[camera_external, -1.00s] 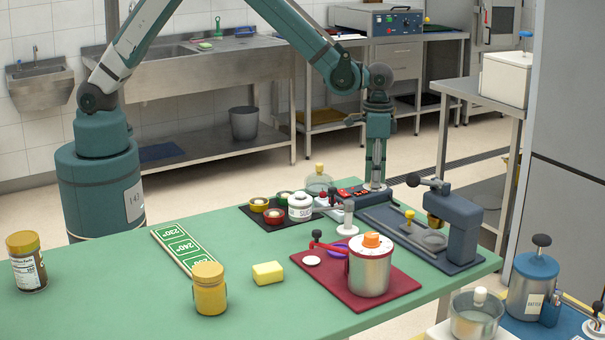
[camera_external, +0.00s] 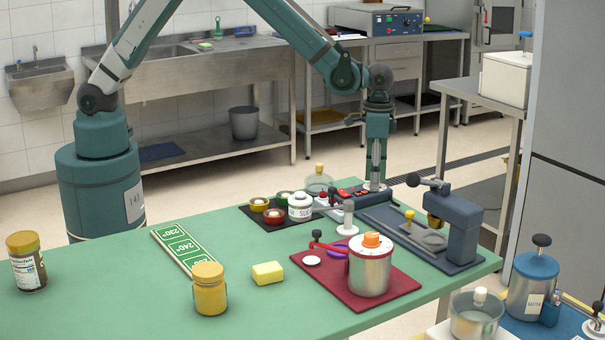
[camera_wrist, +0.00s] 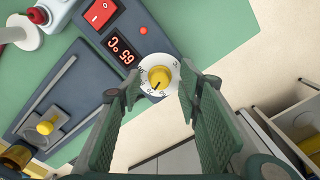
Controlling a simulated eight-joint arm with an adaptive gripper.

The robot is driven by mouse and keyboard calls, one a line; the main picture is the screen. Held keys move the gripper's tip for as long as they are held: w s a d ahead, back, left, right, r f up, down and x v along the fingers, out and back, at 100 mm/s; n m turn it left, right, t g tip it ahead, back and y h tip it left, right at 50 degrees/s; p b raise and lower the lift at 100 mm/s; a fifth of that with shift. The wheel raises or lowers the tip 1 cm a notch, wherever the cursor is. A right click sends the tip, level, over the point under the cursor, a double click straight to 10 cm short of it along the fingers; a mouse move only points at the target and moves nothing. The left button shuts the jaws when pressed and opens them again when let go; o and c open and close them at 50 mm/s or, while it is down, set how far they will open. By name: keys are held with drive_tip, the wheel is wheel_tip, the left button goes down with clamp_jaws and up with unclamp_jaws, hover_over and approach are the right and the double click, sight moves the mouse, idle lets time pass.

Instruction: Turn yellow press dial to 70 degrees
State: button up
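The yellow press dial (camera_wrist: 159,77) shows in the wrist view as a yellow knob with a dark pointer line on a white numbered disc. Beside it, a display (camera_wrist: 123,52) on the dark press panel reads 65 °C in red. My gripper (camera_external: 376,180) points down at the panel's far end in the external view. In the wrist view its two green fingers lie on either side of the knob with a gap between them. I cannot tell whether either finger touches the knob. In the external view the gripper hides the knob, and only part of the white disc (camera_external: 378,187) shows.
The press (camera_external: 462,225) with its lever stands to the right. A red switch (camera_wrist: 98,13) is on the panel near the display. Jars and bowls on a dark mat (camera_external: 250,213) lie to the left. A metal pot (camera_external: 369,275) stands on a red board in front.

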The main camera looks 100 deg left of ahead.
drive_tip(key=shift+r, duration=0.15)
wheel_tip(320, 180, up, 12)
idle(0.7)
idle(0.5)
drive_tip(key=s+d+r+t, duration=0.2)
drive_tip(key=s+d+r, duration=0.1)
drive_tip(key=s+r, duration=0.7)
drive_tip(key=s+d+r+t, duration=0.1)
drive_tip(key=s+d+r, duration=0.1)
drive_tip(key=s+r, duration=0.75)
drive_tip(key=s+d+f+t, duration=0.2)
drive_tip(key=s, duration=1.1)
drive_tip(key=s+d+f+m+t, duration=0.1)
drive_tip(key=s+f+t, duration=0.1)
drive_tip(key=s, duration=1.1)
drive_tip(key=shift+s+d+f, duration=0.2)
drive_tip(key=shift+d+f, duration=0.15)
drive_tip(key=shift+f, duration=0.05)
